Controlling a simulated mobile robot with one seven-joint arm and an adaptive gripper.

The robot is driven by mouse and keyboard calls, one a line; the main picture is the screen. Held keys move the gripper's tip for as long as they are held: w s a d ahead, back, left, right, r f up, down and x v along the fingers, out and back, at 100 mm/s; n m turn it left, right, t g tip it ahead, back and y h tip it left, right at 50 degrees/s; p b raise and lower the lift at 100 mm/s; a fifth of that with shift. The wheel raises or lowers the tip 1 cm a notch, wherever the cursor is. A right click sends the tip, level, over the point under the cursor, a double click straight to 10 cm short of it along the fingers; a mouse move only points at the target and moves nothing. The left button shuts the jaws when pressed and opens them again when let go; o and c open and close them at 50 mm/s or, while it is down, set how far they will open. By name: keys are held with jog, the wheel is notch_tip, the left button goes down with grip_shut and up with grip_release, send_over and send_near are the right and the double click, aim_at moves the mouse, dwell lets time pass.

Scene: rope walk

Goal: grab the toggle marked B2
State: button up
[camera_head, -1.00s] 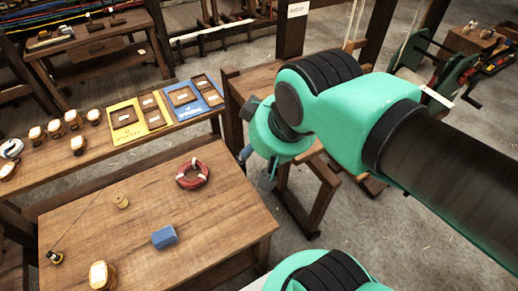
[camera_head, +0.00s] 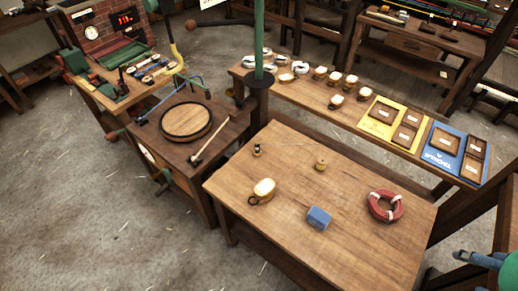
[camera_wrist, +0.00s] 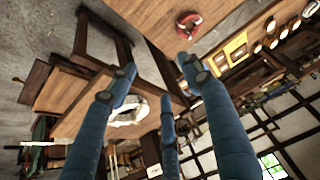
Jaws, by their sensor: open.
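No label reading B2 can be made out, and I cannot tell which thing is that toggle. Several small tan pieces with white tops, such as one on the long bench (camera_head: 336,101), stand in a row; their marks are too small to read. A similar piece (camera_head: 264,188) with a dark ring lies on the front table. A blue board (camera_head: 441,151) with small brown boxes carries lettering, perhaps "toggles". My gripper (camera_head: 464,256) shows only partly at the right edge, right of the front table. In the wrist view its blue fingers (camera_wrist: 160,86) are spread and empty.
The front table (camera_head: 290,240) holds a blue block (camera_head: 319,217), a red-and-white ring (camera_head: 386,206) and a small spool (camera_head: 321,164). A yellow board (camera_head: 385,132) lies beside the blue one. A green post (camera_head: 259,40) rises behind the table. Floor at left is open.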

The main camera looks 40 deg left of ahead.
dwell(0.4)
jog(key=shift+c, duration=1.3)
